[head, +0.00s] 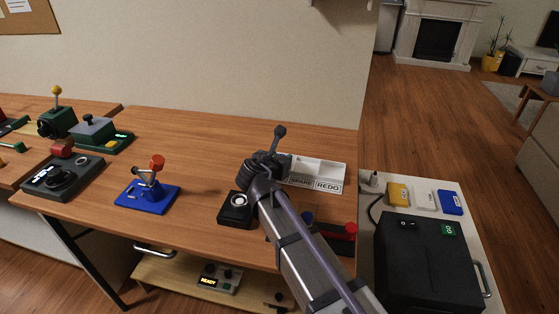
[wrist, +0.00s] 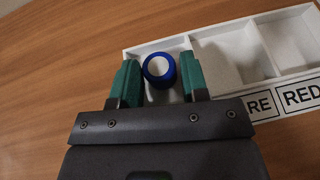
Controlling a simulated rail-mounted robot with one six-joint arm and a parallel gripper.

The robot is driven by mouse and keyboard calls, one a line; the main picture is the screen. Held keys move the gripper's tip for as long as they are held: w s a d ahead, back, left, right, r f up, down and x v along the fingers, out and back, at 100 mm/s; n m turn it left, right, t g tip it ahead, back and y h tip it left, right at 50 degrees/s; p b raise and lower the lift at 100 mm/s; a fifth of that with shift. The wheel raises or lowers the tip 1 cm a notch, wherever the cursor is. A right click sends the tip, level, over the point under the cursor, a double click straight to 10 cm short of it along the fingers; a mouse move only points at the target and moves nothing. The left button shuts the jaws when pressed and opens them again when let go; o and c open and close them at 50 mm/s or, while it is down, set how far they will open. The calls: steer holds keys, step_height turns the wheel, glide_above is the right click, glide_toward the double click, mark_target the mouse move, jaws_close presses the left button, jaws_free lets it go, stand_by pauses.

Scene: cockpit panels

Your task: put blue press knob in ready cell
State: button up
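The blue press knob (wrist: 159,70), a round blue ring with a pale centre, is between the green fingertips of my gripper (wrist: 161,72) in the wrist view. Both fingers appear to touch its sides, so the gripper looks shut on it. The knob is at the left-hand cell of the white tray (wrist: 223,27). I cannot tell whether it rests on the cell floor or hangs just above it. That cell's label is hidden by the gripper. In the head view my arm hides the knob and the tray's left end; the tray's labels SPARE and REDO (head: 328,187) show.
Left of my arm are a black base (head: 236,210) with a pale round button and a blue stand (head: 146,197) with a red-topped lever. A red-and-dark device (head: 340,238) sits beside the arm at the front edge. A black box (head: 425,258) stands on the right-hand table.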

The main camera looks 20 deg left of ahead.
steer(key=shift+s+r+p, duration=0.25)
steer(key=shift+r+p, duration=0.1)
steer(key=p+v, duration=0.4)
steer(key=v, duration=0.7)
steer(key=shift+s, duration=0.25)
steer(key=w+d+m+g+p, duration=0.1)
steer(key=d+m, duration=0.1)
steer(key=d, duration=0.2)
steer(key=w+d+m+g+h+p, duration=0.1)
steer(key=d+m+p, duration=0.1)
steer(key=d+m, duration=0.1)
steer(key=w+d+m+g+h+p, duration=0.1)
steer(key=d+m, duration=0.2)
steer(key=d, duration=0.2)
steer(key=shift+w+d+r+p, duration=0.15)
steer(key=shift+d+r+p, duration=0.2)
steer(key=shift+d+r, duration=0.05)
steer(key=s+d+r+m+g+y+p, duration=0.1)
steer(key=s+d+m+g+p, duration=0.2)
steer(key=d+m, duration=0.6)
steer(key=s+d+r+m+g+y+p, duration=0.1)
steer(key=s+d+m+g+p, duration=0.2)
steer(key=d+m, duration=0.6)
steer(key=s+d+r+m+g+y+p, duration=0.1)
steer(key=s+d+m+g+p, duration=0.2)
steer(key=d+m, duration=0.6)
steer(key=shift+s+d+g+p, duration=0.2)
steer(key=shift+g+p, duration=0.3)
steer(key=shift+g, duration=0.2)
